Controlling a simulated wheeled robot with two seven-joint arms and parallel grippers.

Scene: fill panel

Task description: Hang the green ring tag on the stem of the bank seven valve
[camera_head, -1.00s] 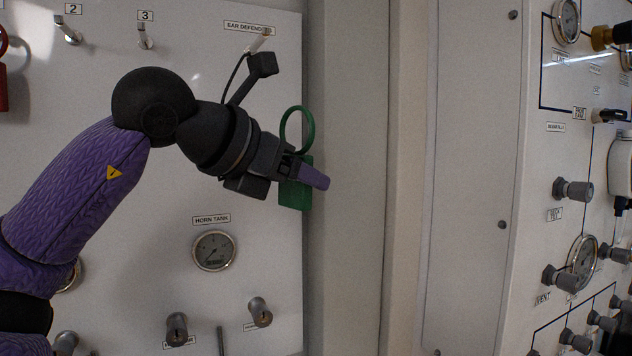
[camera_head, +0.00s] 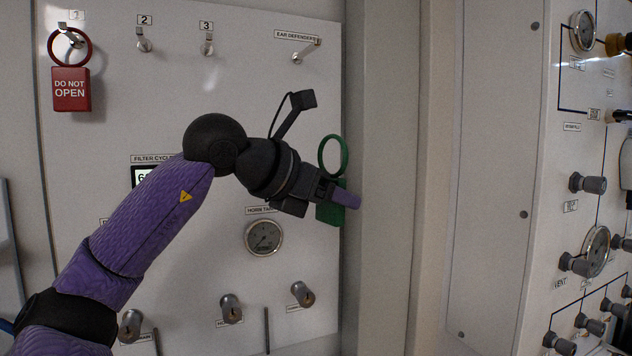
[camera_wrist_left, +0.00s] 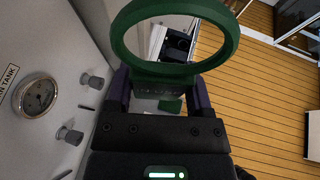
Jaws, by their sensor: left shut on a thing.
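The green ring tag is a green ring above a flat green plate (camera_head: 329,213). My left gripper (camera_head: 343,196) is shut on it, with the ring standing up above the purple fingers. It is held in front of the grey post at the right edge of the left panel. I cannot tell which valve on the right panel is the bank seven valve; the labels there are too small to read. My right gripper is not in view.
A red "DO NOT OPEN" tag (camera_head: 71,88) hangs on hook 1 of the left panel. Hooks 2 and 3 are empty. The right panel carries gauges (camera_head: 596,250) and several grey valve knobs (camera_head: 588,183). A wooden floor (camera_wrist_left: 265,110) shows below.

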